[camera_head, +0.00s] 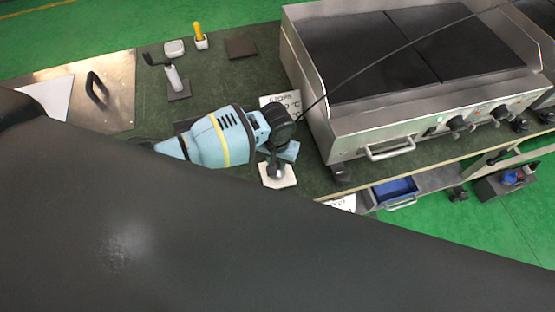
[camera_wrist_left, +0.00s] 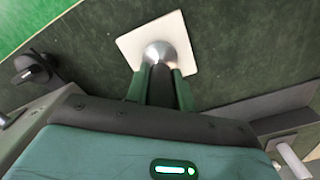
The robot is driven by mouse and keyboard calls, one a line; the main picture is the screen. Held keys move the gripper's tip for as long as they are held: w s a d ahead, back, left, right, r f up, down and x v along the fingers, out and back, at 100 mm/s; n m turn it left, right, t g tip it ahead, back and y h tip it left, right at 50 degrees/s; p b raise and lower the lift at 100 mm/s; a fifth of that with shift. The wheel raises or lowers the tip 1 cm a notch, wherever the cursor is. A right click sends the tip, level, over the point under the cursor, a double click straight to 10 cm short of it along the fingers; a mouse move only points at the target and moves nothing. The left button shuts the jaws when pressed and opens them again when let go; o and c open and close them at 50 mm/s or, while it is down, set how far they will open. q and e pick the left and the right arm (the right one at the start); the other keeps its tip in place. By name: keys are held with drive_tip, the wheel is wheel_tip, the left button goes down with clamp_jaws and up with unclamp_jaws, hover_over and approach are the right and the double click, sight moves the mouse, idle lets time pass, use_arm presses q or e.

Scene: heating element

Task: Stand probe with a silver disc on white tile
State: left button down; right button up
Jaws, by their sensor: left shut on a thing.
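My left gripper (camera_head: 279,160) points down at the white tile (camera_head: 288,182) on the dark green worktop. It is shut on the probe (camera_wrist_left: 161,85), a dark shaft between its green fingers in the left wrist view. The probe's round silver disc (camera_wrist_left: 158,53) faces the white tile (camera_wrist_left: 135,43) and lies over its middle. I cannot tell whether the disc touches the tile or hovers just above it. In the head view the disc is small and partly hidden by the gripper. My right gripper is not in view.
A steel griddle (camera_head: 400,105) with front knobs and a handle stands right of the tile. A printed label (camera_head: 283,103) lies behind the gripper. A dark cable crosses the griddle.

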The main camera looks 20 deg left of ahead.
use_arm(q)
drive_tip(key=shift+w, duration=0.1)
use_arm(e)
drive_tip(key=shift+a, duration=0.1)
use_arm(q)
drive_tip(key=shift+f, duration=0.1)
drive_tip(key=c, duration=1.2)
unclamp_jaws()
wheel_tip(320, 180, up, 11)
drive_tip(key=shift+f+p, duration=0.1)
drive_tip(key=shift+p, duration=1)
drive_tip(key=shift+r, duration=0.75)
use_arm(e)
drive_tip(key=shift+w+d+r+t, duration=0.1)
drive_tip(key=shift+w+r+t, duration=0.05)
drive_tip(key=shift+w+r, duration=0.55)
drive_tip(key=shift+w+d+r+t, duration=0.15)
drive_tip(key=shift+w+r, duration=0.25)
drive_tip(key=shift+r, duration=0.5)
